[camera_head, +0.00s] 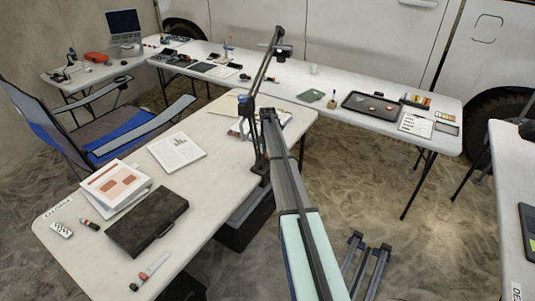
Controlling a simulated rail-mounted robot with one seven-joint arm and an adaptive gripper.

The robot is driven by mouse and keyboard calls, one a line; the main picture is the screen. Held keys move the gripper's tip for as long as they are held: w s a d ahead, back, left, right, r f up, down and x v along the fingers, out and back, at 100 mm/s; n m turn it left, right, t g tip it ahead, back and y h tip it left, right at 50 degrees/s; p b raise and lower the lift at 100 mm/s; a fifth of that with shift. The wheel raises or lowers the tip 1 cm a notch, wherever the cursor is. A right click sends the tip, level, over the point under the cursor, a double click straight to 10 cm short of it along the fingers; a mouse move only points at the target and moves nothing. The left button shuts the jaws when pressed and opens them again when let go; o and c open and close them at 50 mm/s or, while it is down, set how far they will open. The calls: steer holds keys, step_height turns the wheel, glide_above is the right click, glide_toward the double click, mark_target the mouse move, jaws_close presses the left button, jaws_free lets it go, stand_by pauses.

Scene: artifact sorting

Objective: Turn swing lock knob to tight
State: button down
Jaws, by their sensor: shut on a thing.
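A dark jointed boom arm (263,72) rises from the right edge of the near table and bends to a dark head over the long back table. I cannot make out a swing lock knob on it at this size. A long grey beam with a pale teal face (302,245) runs from the bottom of the picture up toward the boom's base. It covers part of the boom's lower section and the table edge. I cannot make out my gripper's jaws or what they hold.
A blue folding chair (110,140) stands left. The back table carries a black tray (371,106).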

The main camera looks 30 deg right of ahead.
steer(key=shift+f+m, duration=0.1)
steer(key=shift+m, duration=0.2)
steer(key=m+b, duration=0.3)
steer(key=shift+f, duration=0.1)
steer(key=m+b, duration=0.2)
steer(key=m, duration=0.2)
steer(key=shift+m, duration=0.4)
steer(key=m+b, duration=0.1)
steer(key=m, duration=0.3)
steer(key=shift+m+b, duration=0.3)
steer(key=shift+b, duration=0.1)
steer(key=m+b, duration=0.1)
steer(key=m, duration=0.3)
steer(key=shift+m, duration=0.4)
steer(key=c, duration=0.8)
jaws_free()
steer(key=shift+o, duration=0.2)
steer(key=shift+w+r, duration=0.1)
steer(key=shift+r, duration=0.15)
